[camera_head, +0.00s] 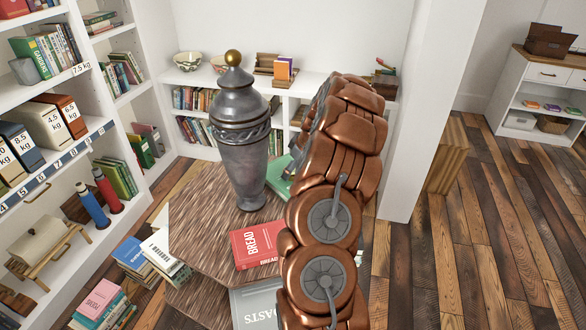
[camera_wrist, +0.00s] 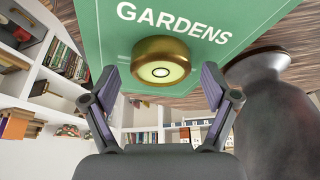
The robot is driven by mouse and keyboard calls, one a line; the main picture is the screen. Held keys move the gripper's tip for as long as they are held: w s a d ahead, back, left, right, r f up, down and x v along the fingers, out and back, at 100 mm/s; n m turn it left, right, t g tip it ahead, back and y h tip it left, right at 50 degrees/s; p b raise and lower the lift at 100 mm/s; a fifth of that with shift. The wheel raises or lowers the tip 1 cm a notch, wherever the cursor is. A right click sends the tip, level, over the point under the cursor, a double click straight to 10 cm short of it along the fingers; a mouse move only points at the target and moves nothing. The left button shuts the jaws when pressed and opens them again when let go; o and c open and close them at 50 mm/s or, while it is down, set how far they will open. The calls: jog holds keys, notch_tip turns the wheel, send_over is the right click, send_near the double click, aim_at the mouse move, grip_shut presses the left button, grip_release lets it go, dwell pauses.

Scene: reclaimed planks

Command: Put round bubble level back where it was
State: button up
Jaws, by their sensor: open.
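The round bubble level (camera_wrist: 161,62), a brass ring with a pale yellow-green glass and a small circle mark, shows in the wrist view against the cover of the green GARDENS book (camera_wrist: 240,14). My gripper (camera_wrist: 160,80) is open, with one finger on each side of the level and a visible gap to both. I cannot tell how far the fingertips are above the book. In the head view my copper-coloured arm hides the gripper and the level; only part of the green book (camera_head: 278,180) shows beside it.
A tall grey lidded urn (camera_head: 240,140) stands on the wooden table (camera_head: 195,225), close to the green book; it fills the wrist view's right side. A red BREAD book (camera_head: 257,244) lies nearer, and a grey book (camera_head: 256,306) lies below. Shelves line the left and back.

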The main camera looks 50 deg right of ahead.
jog(key=shift+r, duration=0.1)
jog(key=shift+r, duration=0.1)
jog(key=a+b+v, duration=0.1)
jog(key=b+v, duration=0.1)
jog(key=v, duration=0.9)
jog(key=shift+d+r, duration=0.4)
jog(key=shift+d, duration=0.1)
jog(key=shift+s, duration=0.15)
jog(key=shift+s+d, duration=0.1)
